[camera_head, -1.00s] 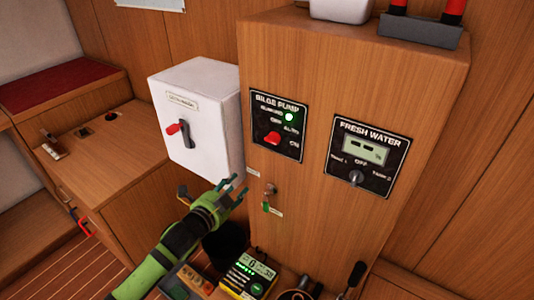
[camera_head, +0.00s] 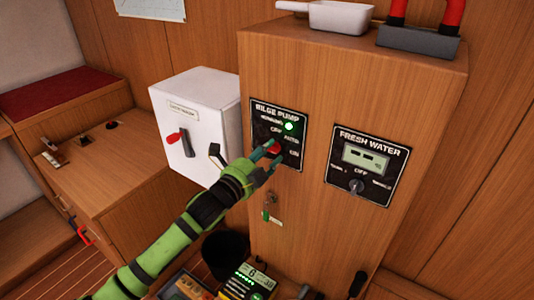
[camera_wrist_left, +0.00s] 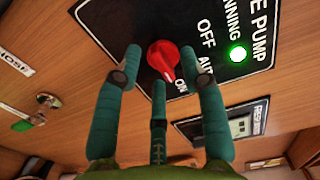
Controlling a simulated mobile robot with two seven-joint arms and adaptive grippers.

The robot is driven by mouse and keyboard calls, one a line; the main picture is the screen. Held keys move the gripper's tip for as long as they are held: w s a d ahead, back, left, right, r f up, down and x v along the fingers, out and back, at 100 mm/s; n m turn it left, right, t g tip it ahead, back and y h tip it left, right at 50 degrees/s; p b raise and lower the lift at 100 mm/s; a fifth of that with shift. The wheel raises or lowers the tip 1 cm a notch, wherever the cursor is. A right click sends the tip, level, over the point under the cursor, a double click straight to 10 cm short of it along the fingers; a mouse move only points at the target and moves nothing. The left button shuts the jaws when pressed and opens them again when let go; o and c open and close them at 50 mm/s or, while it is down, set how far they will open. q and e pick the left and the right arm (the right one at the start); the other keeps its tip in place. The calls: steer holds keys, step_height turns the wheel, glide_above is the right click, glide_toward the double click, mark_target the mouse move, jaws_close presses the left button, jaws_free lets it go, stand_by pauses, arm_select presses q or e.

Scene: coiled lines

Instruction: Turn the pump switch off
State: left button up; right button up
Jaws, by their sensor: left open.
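The black bilge pump panel (camera_head: 263,112) is on the front of the wooden cabinet. Its red switch knob (camera_head: 274,147) shows between my fingers. In the left wrist view the knob (camera_wrist_left: 164,58) has its narrow end toward the ON label, with OFF and AUTO to its right. The green running lamp (camera_head: 289,126) is lit. My left gripper (camera_head: 265,154) is open at the knob. In the left wrist view its teal fingers (camera_wrist_left: 166,68) stand around the knob; I cannot tell whether they touch it. My right gripper is not in view.
The fresh water panel (camera_head: 367,165) is to the right. A white box (camera_head: 199,112) with a red-tipped lever stands left of the cabinet. A key with a green tag (camera_head: 266,215) hangs below the switch. A dark bin (camera_head: 224,251) and small items are below my arm.

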arm_select(q)
jaws_close()
steer(key=shift+n, duration=0.3)
steer(key=n+p, duration=0.2)
steer(key=n, duration=0.1)
steer(key=shift+r+n, duration=0.15)
steer(key=shift+n, duration=0.25)
steer(key=n+p, duration=0.1)
steer(key=n, duration=0.3)
steer(key=shift+d+p, duration=0.1)
steer(key=shift+p, duration=0.3)
steer(key=n+p, duration=0.1)
steer(key=n, duration=0.4)
steer(key=shift+s+n+p, duration=0.1)
steer(key=shift+n+p, duration=0.4)
steer(key=shift+n, duration=1.7)
